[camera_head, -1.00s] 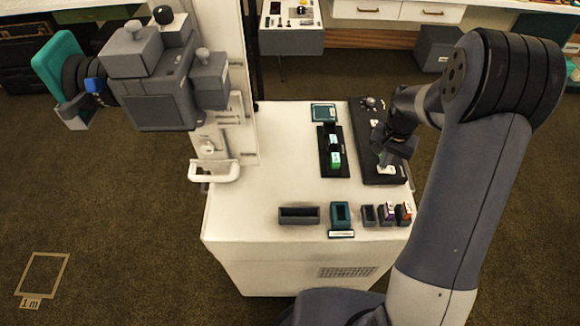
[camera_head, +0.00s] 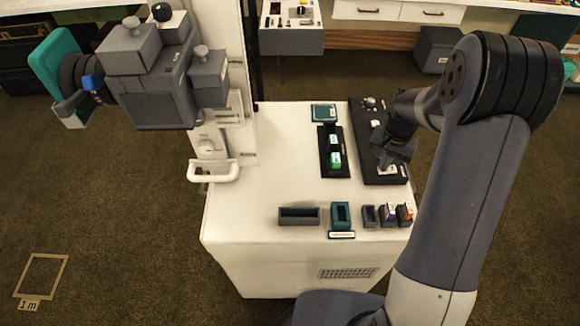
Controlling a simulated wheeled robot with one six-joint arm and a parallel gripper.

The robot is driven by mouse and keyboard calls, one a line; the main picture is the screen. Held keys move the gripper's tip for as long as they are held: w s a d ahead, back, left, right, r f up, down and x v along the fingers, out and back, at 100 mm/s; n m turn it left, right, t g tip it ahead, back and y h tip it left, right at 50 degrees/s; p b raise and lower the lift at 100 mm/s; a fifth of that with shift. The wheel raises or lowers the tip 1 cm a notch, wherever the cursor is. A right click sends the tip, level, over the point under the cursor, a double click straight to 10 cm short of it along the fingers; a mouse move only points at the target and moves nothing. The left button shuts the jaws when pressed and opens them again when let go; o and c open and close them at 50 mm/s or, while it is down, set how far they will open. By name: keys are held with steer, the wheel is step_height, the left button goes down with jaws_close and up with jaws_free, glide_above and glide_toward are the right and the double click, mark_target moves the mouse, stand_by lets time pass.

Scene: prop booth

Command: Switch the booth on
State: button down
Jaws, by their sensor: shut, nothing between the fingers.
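The booth is a white cabinet (camera_head: 270,150) with a grey camera head (camera_head: 157,85) on a white column at its left. A dark control panel (camera_head: 362,140) lies along the right side of the cabinet top. It carries a round knob (camera_head: 371,103) at its far end and a small white part (camera_head: 375,124) below that. My gripper (camera_head: 384,168) is shut and empty, pointing down over the near end of the panel, by a white-labelled part (camera_head: 388,170) there. My fingers partly cover that part, and I cannot tell whether they touch it.
A black rack (camera_head: 333,150) with green-and-white items stands left of the panel. A grey tray (camera_head: 299,216), a teal holder (camera_head: 340,215) and several small boxes (camera_head: 387,214) line the front edge. The cabinet top's middle left is clear.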

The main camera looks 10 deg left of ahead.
step_height(320, 180, up, 7)
steer(key=p, duration=0.4)
steer(key=shift+f, duration=0.15)
stand_by(0.4)
step_height(320, 180, down, 7)
steer(key=b, duration=0.4)
steer(key=shift+b, duration=0.3)
steer(key=shift+r, duration=0.2)
